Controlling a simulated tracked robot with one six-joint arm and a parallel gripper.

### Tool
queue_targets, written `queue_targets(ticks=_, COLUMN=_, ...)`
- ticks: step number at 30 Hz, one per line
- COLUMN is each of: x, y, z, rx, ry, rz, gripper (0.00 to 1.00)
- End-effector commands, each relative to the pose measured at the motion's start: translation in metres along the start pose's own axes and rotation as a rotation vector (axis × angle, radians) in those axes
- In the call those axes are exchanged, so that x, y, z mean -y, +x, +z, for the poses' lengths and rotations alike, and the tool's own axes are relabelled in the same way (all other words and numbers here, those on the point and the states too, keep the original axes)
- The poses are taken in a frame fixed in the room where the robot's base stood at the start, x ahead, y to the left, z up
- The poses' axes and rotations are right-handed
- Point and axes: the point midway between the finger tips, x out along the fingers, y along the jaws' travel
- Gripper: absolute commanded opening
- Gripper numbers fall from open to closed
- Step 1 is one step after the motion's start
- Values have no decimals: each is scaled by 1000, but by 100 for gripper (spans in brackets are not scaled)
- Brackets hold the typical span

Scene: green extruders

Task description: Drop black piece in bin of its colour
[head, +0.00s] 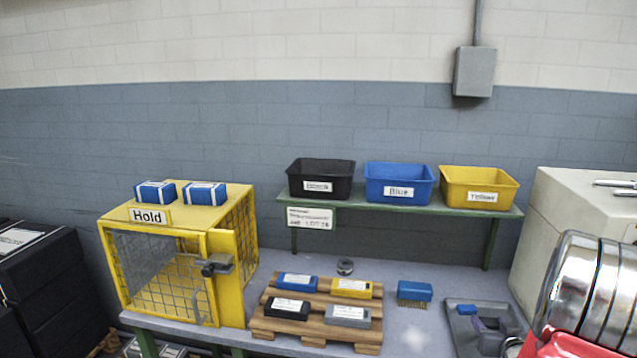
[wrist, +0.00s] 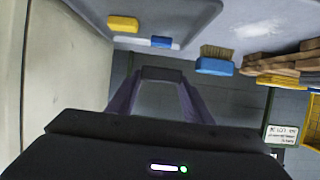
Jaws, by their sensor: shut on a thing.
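In the wrist view, my gripper (wrist: 160,82) has its two purple-grey fingers shut on a dark, black-looking piece (wrist: 161,75) between the tips. In the head view, a purple-grey shape low at the right, in front of the grey tray (head: 455,318), appears to be my gripper; the held piece is not clear there. Another black block (head: 287,308) with a white label lies at the front left of the wooden pallet (head: 315,330). The black bin (head: 320,178) stands at the left of the green shelf (head: 400,207), beside the blue bin (head: 398,184) and yellow bin (head: 478,188).
Blue (head: 298,281), yellow (head: 351,288) and grey (head: 347,316) blocks also lie on the pallet. A blue brush (head: 414,291) stands beside it. A yellow "Hold" cage (head: 225,280) is at left. In the wrist view, the tray holds yellow (wrist: 123,23) and blue (wrist: 162,42) things.

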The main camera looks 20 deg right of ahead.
Motion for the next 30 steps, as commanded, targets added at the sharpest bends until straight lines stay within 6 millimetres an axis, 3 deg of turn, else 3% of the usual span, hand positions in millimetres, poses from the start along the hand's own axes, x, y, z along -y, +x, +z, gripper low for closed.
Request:
queue_targets(ticks=6, x=3, y=1, z=-1, rx=-1, ry=-1, rz=-3, gripper=24)
queue_targets(ticks=11, x=24, y=6, z=-6, rx=-4, ry=-12, rz=-22, gripper=24)
queue_targets(ticks=14, x=50, y=10, z=-12, rx=-8, ry=-23, rz=-45, gripper=24)
queue_targets(ticks=21, x=132, y=19, z=-25, rx=-16, ry=-58, rz=-115, gripper=24)
queue_targets(ticks=30, x=236, y=14, z=-34, rx=-23, ry=-97, rz=-206, gripper=24)
